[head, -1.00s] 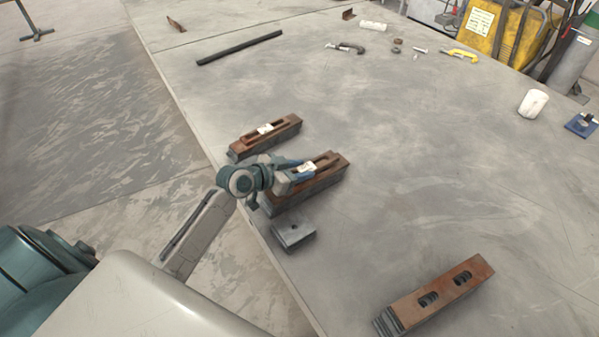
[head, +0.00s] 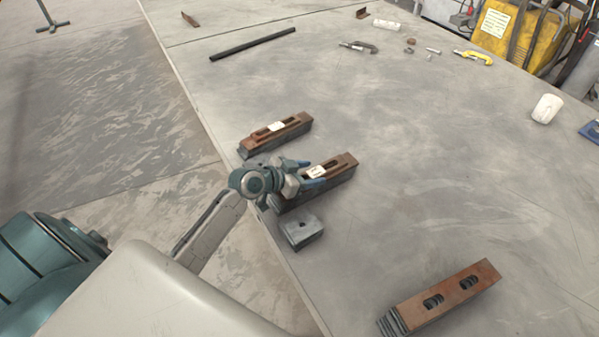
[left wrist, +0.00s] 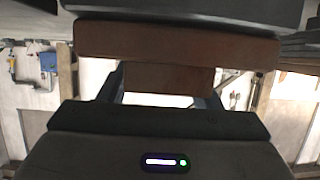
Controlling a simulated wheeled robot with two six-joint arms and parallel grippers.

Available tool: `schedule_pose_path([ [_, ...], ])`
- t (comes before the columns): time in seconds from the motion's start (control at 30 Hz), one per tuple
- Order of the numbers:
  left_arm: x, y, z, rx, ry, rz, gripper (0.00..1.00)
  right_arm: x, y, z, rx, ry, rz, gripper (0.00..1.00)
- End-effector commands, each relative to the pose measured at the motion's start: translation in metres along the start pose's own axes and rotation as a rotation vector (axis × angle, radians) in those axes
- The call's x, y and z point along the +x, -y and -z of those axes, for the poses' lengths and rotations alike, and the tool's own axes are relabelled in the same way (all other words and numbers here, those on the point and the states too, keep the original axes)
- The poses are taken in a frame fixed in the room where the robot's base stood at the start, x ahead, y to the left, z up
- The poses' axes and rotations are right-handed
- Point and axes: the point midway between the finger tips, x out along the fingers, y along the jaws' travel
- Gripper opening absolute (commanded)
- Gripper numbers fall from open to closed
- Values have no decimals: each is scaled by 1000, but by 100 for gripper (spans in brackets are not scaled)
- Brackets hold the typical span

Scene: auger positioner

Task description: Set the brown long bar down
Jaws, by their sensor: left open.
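A brown long bar (head: 343,163) with a slot and a white label lies on a dark block stack near the table's left edge. My left gripper (head: 308,173) is open at the near end of this bar, with one finger on each side. In the left wrist view, a brown bar (left wrist: 178,43) crosses the upper picture, and a brown piece (left wrist: 168,78) shows between the fingers. I cannot tell whether the fingers touch it. A similar brown bar (head: 280,128) lies on another stack just behind. My right gripper is not in view.
A grey block (head: 301,230) with a hole sits close in front of the gripper. A third brown bar (head: 445,295) lies on a stack at the front right. A dark rod (head: 252,44) and small tools lie at the back. The table's middle is clear.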

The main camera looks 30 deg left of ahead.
Motion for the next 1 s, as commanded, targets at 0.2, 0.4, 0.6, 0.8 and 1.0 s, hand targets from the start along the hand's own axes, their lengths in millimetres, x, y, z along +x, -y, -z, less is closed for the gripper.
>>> schedule_pose_path([
  [0.2,-28,1,-3,6,4,1,58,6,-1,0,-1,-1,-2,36],
  [0.4,-62,0,-2,5,4,-1,58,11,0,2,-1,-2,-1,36],
  [0.6,-91,0,-1,6,4,-1,58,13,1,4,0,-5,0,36],
  [0.8,-110,1,-1,4,3,1,58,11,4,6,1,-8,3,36],
  [1.0,-119,0,0,1,1,-1,58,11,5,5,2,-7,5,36],
])
